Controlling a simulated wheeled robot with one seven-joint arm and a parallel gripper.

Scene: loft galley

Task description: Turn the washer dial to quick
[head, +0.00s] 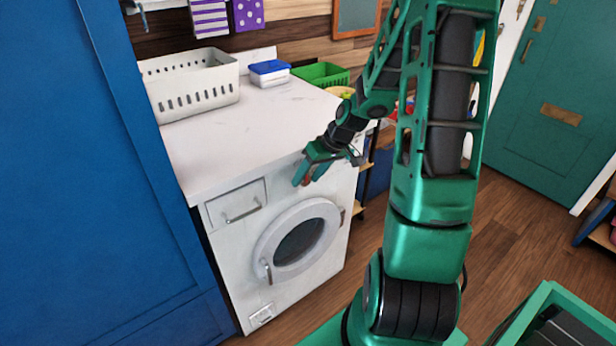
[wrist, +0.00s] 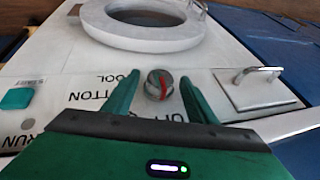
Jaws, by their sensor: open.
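The white washer (head: 240,255) stands under the pale countertop, with its round door facing front. In the wrist view the washer dial (wrist: 157,84) is a small round grey knob with a red pointer line. Printed labels around it appear upside down; one ends in "TTON", another in "OOL", and one near my palm is partly covered. I cannot make out a quick mark. My green gripper (head: 308,178) is at the washer's upper right front. In the wrist view its open fingers (wrist: 158,80) lie either side of the dial, with gaps showing; no contact is visible.
A drawer with a bar handle (wrist: 258,73) is right of the dial in the wrist view. A teal start button (wrist: 17,98) is at left. The washer door (head: 298,238) is shut. A white basket (head: 190,85) stands on the counter, and a tall blue cabinet (head: 80,180) is at left.

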